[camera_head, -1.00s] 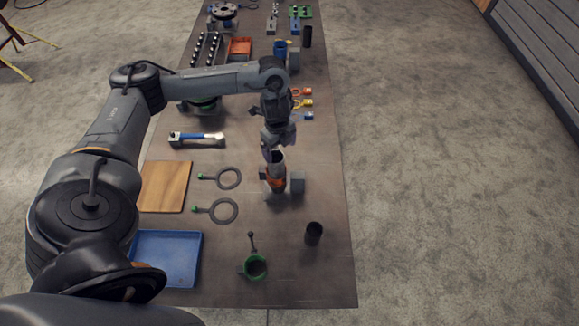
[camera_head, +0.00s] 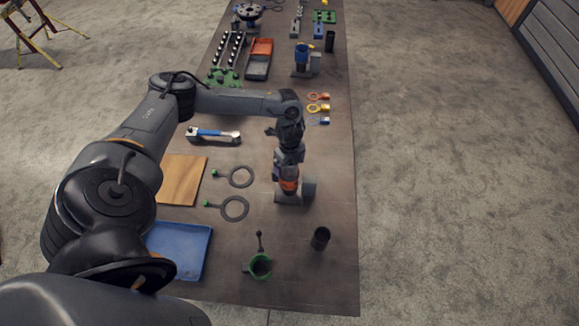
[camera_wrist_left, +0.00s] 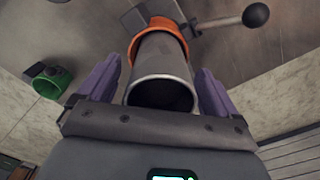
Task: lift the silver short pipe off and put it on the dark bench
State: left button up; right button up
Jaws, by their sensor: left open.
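The silver short pipe (camera_wrist_left: 160,58) is in the middle of the left wrist view, its open dark end facing the camera. An orange collar (camera_wrist_left: 160,27) surrounds its far end; in the head view the orange collar (camera_head: 289,186) sits at a grey stand on the dark bench (camera_head: 335,275). My left gripper (camera_head: 287,168) is over the stand, pointing down and hiding most of the pipe. In the left wrist view its purple fingers are open, one on each side of the pipe. Whether they touch it cannot be told. My right gripper is not in view.
A black cylinder (camera_head: 320,238) and a green ring holder (camera_head: 260,266) stand nearer the front. The bench's right strip is mostly clear.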

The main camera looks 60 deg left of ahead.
pick_arm(q)
jog(key=shift+f, duration=0.45)
jog(key=c, duration=1.4)
jog(key=shift+r, duration=0.15)
jog(key=shift+r, duration=0.8)
notch_tip(320, 180, up, 2)
jog(key=shift+r+b, duration=0.2)
jog(key=shift+b, duration=0.3)
jog(key=s+d+r+p, duration=0.1)
jog(key=d+r+p, duration=0.1)
jog(key=d+r, duration=0.4)
jog(key=shift+s+d+r, duration=0.25)
jog(key=shift+d+r, duration=0.15)
jog(key=shift+d, duration=2.4)
